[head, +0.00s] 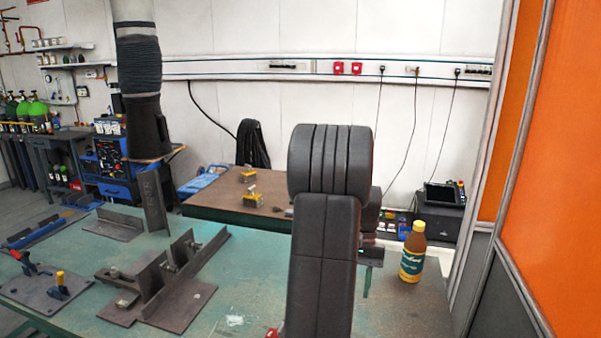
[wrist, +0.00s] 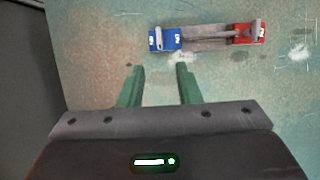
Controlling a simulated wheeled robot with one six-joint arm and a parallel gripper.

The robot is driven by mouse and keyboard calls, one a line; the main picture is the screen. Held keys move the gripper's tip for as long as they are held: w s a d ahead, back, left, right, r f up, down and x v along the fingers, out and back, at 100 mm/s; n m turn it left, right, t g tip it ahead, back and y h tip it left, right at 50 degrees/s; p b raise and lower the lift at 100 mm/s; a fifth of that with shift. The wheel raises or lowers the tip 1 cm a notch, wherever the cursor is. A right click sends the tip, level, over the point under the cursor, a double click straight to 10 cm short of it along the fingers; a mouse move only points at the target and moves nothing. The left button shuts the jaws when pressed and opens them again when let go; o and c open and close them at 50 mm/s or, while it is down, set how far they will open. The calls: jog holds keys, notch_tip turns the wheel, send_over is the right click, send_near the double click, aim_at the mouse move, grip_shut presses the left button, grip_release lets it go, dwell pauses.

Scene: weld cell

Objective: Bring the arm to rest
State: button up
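My arm, dark grey, stands upright in the middle of the head view, over the green-topped welding table (head: 235,275). My gripper (wrist: 161,84) shows in the wrist view with its two green fingers apart and nothing between them. The worn tabletop (wrist: 90,50) is seen beneath the fingers. In the head view my gripper is mostly hidden behind the arm.
A tool with a blue end (wrist: 165,39) and a red end (wrist: 249,33) lies beyond the fingertips. A brown bottle (head: 413,252) stands on the table right of my arm. Steel brackets (head: 165,280) and a clamp plate (head: 48,290) lie left. An extraction hose (head: 140,75) hangs upper left.

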jog(key=p+x, duration=0.1)
jog(key=x, duration=1.2)
jog(key=shift+s, duration=0.1)
jog(key=n, duration=0.2)
jog(key=n+h, duration=0.1)
jog(key=n, duration=0.1)
jog(key=shift+a+h, duration=0.2)
jog(key=shift+h, duration=0.1)
jog(key=n+h, duration=0.2)
jog(key=n, duration=0.3)
